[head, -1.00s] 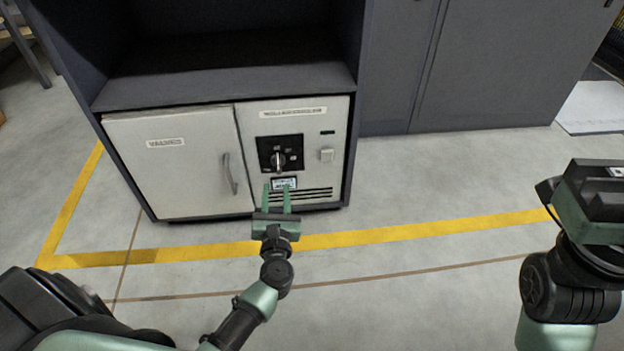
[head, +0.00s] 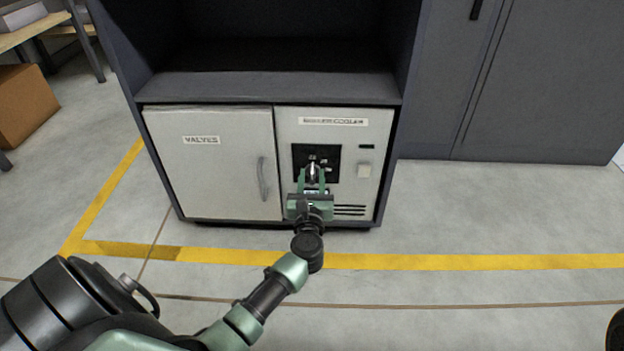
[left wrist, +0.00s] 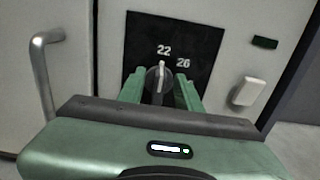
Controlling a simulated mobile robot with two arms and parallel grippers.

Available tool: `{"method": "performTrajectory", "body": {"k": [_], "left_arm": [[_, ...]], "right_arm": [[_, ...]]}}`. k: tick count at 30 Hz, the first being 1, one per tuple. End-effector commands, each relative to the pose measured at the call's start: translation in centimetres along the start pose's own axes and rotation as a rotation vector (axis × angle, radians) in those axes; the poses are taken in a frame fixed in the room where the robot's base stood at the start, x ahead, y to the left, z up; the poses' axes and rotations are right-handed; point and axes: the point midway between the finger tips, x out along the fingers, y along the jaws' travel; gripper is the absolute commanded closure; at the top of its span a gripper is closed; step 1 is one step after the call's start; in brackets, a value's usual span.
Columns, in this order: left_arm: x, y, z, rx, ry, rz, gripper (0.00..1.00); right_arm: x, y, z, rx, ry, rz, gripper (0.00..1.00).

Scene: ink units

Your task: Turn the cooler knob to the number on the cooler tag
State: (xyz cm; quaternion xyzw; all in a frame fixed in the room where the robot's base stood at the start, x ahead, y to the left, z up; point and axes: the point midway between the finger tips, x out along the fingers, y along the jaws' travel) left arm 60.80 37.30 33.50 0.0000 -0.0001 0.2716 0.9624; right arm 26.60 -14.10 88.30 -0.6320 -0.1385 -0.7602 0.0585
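The cooler knob (head: 313,171) is black with a pale pointer, on a black dial plate (head: 330,158) of the cooler panel. In the left wrist view the knob (left wrist: 157,82) points about straight up, just under the number 22, with 26 to its right. My left gripper (head: 312,177) is open at the dial; in the left wrist view its green fingers (left wrist: 161,92) stand either side of the knob with gaps. The cooler tag below the dial is mostly hidden behind the gripper, and its number cannot be read.
Left of the panel is a white door (head: 210,165) labelled VALVES, with a vertical handle (head: 263,180). A light switch-like block (head: 365,170) sits right of the dial. Grey cabinets (head: 540,90) stand at the right. The floor in front is clear, crossed by a yellow line (head: 450,262).

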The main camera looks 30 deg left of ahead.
Motion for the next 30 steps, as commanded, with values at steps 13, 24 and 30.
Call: {"method": "performTrajectory", "body": {"k": [13,24,30], "left_arm": [[-0.1,0.0,0.0,0.003,0.001,0.0,1.0],[-0.1,-0.2,0.1,0.132,0.004,0.001,1.0],[-0.1,-0.4,0.2,0.298,0.005,-0.001,1.0]], "right_arm": [[0.1,0.0,0.0,0.0,0.0,0.0,1.0],[-0.2,0.4,0.8,0.004,-0.032,0.017,1.0],[-1.2,0.6,1.7,0.01,-0.086,0.034,1.0]]}}
